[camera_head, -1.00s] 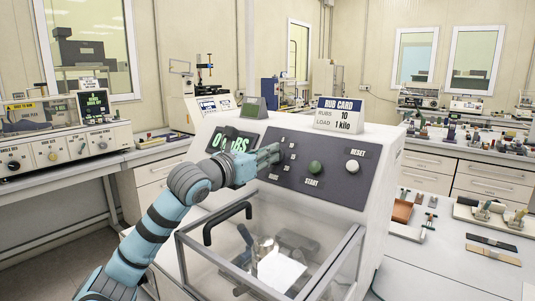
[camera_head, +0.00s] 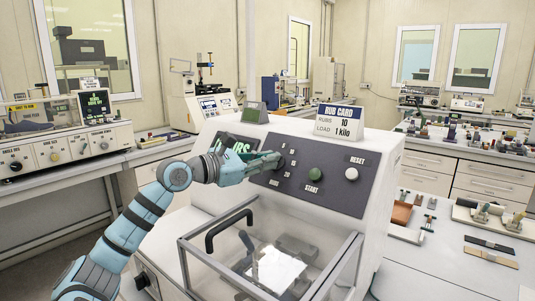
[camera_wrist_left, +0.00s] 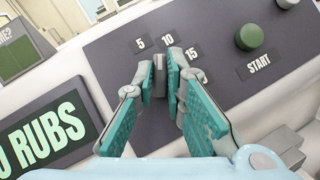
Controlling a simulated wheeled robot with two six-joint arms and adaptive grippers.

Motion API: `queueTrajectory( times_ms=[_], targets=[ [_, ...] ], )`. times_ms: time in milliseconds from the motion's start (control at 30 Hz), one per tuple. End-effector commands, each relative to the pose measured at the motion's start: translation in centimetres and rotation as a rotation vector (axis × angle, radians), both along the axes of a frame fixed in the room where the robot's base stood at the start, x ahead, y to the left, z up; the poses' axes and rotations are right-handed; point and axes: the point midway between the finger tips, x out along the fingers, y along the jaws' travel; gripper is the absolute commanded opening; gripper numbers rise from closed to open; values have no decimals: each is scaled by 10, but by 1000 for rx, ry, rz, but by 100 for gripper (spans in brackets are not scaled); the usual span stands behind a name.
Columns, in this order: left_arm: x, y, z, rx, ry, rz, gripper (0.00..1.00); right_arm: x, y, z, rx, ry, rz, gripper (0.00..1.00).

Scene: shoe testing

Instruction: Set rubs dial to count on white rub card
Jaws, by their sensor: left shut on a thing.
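The white rub card (camera_head: 339,121) stands on top of the machine and reads RUBS 10, LOAD 1 kilo. The rubs dial, a small grey knob (camera_wrist_left: 160,86), sits on the dark panel (camera_wrist_left: 215,45) among the labels 5, 10, 15 and one partly hidden. My left gripper (camera_head: 278,160) reaches it from the left; in the left wrist view its teal-padded fingers (camera_wrist_left: 163,88) are shut on the knob's two sides. Which number the knob points at is unclear. The green display (camera_wrist_left: 45,135) shows RUBS, its number cut off. My right gripper is out of view.
A green START button (camera_head: 314,174) and a white RESET button (camera_head: 351,174) are right of the dial. A clear box with a black handle (camera_head: 228,229) juts out below the panel. A small green-faced sign (camera_head: 254,112) stands left of the card.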

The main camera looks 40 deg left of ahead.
Motion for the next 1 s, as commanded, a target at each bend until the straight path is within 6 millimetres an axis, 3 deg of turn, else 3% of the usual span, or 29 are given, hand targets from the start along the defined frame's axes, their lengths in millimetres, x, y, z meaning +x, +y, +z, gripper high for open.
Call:
queueTrajectory(
  times_ms=[300, 867, 900, 1000],
  targets=[
    [1, 2, 4, 128, -1, -97, 0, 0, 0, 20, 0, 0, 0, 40],
    [1, 2, 2, 168, 0, -124, 0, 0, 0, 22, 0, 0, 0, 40],
    [1, 2, 2, 168, 0, -124, 13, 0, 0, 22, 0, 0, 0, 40],
    [1, 2, 2, 167, 0, -125, 29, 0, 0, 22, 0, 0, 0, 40]
  ],
)
